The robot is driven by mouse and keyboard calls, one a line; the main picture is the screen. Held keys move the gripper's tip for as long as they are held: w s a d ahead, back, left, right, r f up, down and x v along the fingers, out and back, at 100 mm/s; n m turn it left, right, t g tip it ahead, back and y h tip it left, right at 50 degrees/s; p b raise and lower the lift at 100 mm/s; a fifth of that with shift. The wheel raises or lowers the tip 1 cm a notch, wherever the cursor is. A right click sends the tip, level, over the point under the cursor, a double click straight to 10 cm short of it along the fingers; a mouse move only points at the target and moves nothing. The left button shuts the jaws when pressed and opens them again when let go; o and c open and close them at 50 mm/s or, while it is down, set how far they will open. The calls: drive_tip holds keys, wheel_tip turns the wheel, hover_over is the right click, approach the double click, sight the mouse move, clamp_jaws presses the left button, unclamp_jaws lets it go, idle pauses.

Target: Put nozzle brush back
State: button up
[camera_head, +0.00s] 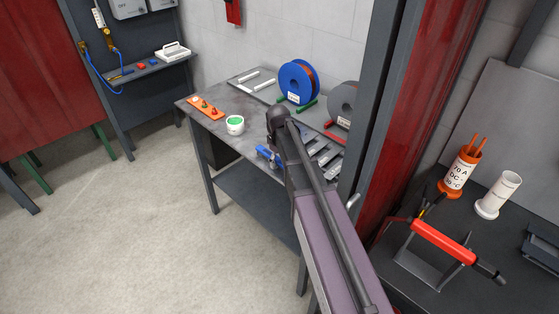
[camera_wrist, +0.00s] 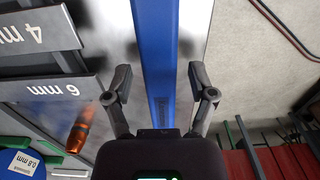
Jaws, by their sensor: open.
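A long blue bar (camera_wrist: 155,45) runs between the fingers of my gripper (camera_wrist: 160,76) in the wrist view. The fingers are open, one on each side of it, with gaps showing on both sides. I cannot tell whether this bar is the handle of the nozzle brush; no bristles show. In the head view a small blue thing (camera_head: 266,155) sits at the front edge of the grey table (camera_head: 210,125), beside my arm. My arm hides the gripper there. An orange holder (camera_head: 205,108) with small pieces lies at the table's left end.
A white tub with green contents (camera_head: 235,125) stands near the table's front edge. Metal plates marked 4 mm and 6 mm (camera_wrist: 45,88) and a copper-coloured piece (camera_wrist: 80,130) are left of my gripper. A blue spool (camera_head: 298,82) stands behind. A dark post (camera_head: 375,100) rises at right.

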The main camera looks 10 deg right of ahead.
sight(279, 160)
wheel_tip(279, 160, up, 12)
drive_tip(key=p, duration=1.1)
drive_tip(key=shift+f, duration=0.15)
drive_tip(key=shift+w, duration=0.1)
idle(0.4)
drive_tip(key=s+d+m, duration=0.1)
drive_tip(key=s+m, duration=0.5)
drive_tip(key=s, duration=1.3)
drive_tip(key=shift+d+m, duration=0.2)
drive_tip(key=shift+m, duration=0.2)
idle(0.3)
